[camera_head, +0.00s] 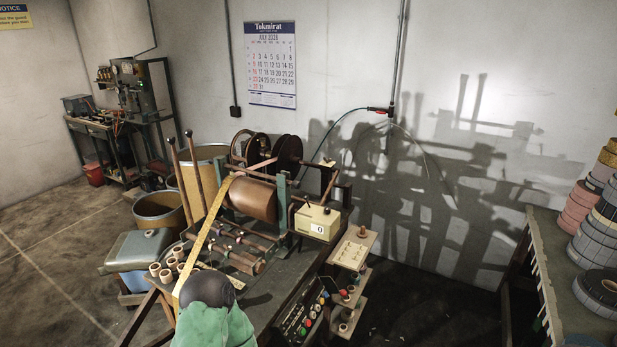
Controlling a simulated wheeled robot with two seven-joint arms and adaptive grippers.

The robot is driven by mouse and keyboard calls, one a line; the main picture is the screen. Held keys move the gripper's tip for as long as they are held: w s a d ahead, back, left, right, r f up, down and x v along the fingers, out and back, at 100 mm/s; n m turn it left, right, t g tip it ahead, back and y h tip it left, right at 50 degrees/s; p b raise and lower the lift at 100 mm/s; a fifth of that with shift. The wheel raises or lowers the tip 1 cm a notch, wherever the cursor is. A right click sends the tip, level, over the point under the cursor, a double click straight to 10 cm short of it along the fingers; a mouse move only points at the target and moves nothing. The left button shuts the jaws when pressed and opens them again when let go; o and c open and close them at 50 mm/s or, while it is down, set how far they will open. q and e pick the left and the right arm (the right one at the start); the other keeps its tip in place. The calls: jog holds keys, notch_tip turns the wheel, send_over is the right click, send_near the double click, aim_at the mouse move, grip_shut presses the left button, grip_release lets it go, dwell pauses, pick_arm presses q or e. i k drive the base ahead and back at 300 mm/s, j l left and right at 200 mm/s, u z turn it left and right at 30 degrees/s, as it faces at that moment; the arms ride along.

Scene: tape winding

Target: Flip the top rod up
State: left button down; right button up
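A tape winding machine (283,203) stands in the middle, with a large brown drum (251,199). A yellow strip of tape (204,238) runs from the drum down toward the lower left. A thin brown rod (327,186) slants at the right end of the drum. Several short rods (232,256) lie low in front of the drum. Which rod is the top rod, I cannot tell for sure. A green and dark rounded shape (213,318) at the bottom edge hides part of the bench; what it is, I cannot tell. Neither of my grippers can be made out.
A counter box (317,224) sits right of the drum, above a panel of coloured buttons (309,318) and small shelves (353,249). Floor is open at far left.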

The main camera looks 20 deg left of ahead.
aim_at(297, 184)
jog(key=i+l+u, duration=0.1)
jog(key=i, duration=0.6)
jog(key=i+l+u, duration=0.15)
jog(key=i, duration=0.6)
